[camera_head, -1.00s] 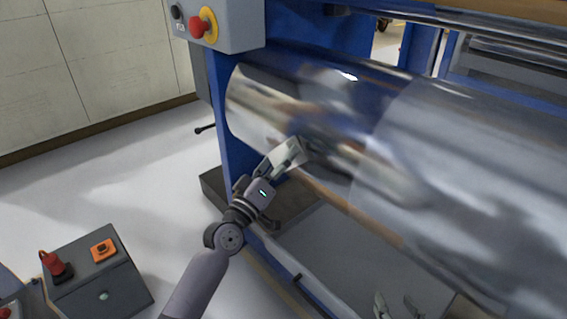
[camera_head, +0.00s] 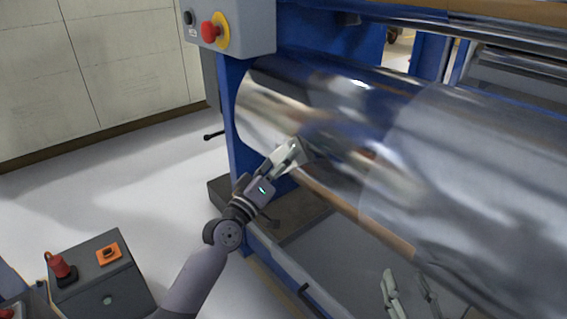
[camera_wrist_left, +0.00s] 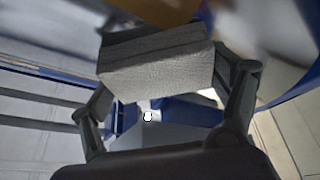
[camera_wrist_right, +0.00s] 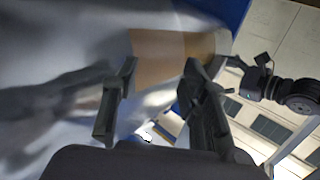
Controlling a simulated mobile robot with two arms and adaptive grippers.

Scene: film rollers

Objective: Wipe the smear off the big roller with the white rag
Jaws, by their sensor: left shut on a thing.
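The big roller (camera_head: 320,100) is shiny and mirror-like and runs from the blue frame toward the lower right. My left gripper (camera_head: 286,160) is at its lower left side, shut on the white rag (camera_head: 300,152). The rag is a folded pad across the fingers in the left wrist view (camera_wrist_left: 158,75). It is close against the roller, but I cannot tell whether they touch. I cannot tell the smear from the reflections. My right gripper (camera_head: 410,292) is low at the bottom edge, open and empty; its spread fingers show in the right wrist view (camera_wrist_right: 160,100).
A blue machine frame (camera_head: 236,145) stands at the roller's left end, below a grey control box (camera_head: 250,25) with a red button. A dark box with a red switch (camera_head: 92,275) is at lower left. The floor (camera_head: 120,185) between is clear.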

